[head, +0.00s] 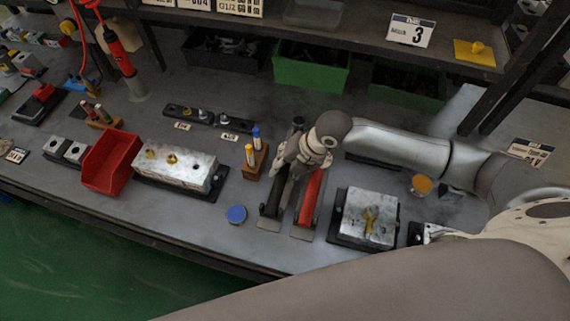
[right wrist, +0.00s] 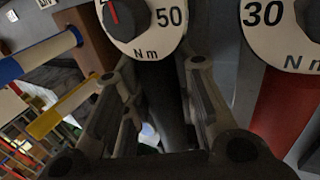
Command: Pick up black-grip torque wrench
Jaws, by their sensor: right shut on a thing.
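The black-grip torque wrench (head: 272,203) lies in a rack slot on the bench, left of the red-grip torque wrench (head: 311,196). My right gripper (head: 292,160) reaches down over the black-grip wrench and partly hides it. In the right wrist view, its fingers (right wrist: 163,95) are shut around the black grip (right wrist: 167,98), below a dial marked 50 N m (right wrist: 145,22). The red grip (right wrist: 283,108), with a 30 N m dial (right wrist: 285,30), stands to the right, apart from the fingers. My left gripper is not in view.
A wooden block with yellow and blue pens (head: 255,160) stands close on the left. A metal valve block (head: 366,217) is on the right, another valve block (head: 178,165) and a red bin (head: 110,160) on the left. A blue disc (head: 236,214) lies in front.

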